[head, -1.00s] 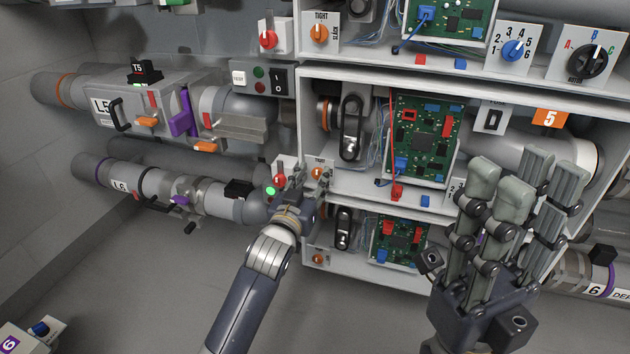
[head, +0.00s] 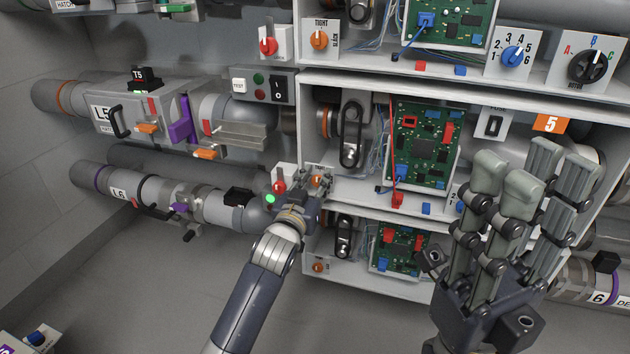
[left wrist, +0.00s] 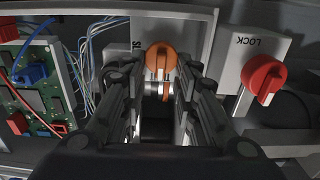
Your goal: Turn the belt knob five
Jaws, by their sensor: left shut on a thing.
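The orange belt knob (head: 317,181) sits on a small white panel at the left end of the middle shelf, the one with the orange 5 sign (head: 551,123). My left gripper (head: 320,187) is at this knob, its fingers partly covering it. In the left wrist view the orange knob (left wrist: 159,57) stands between the fingertips of my left gripper (left wrist: 160,80), which are shut on it. The panel's lettering is mostly hidden there. My right gripper (head: 530,180) is raised in front of the shelves at the right, fingers apart and empty.
A red knob (head: 279,186) on a white LOCK panel is close left of the orange knob; it also shows in the left wrist view (left wrist: 264,78). A green circuit board (head: 420,145) and loose wires are to the right. Other orange knobs sit above (head: 320,40) and below (head: 317,267).

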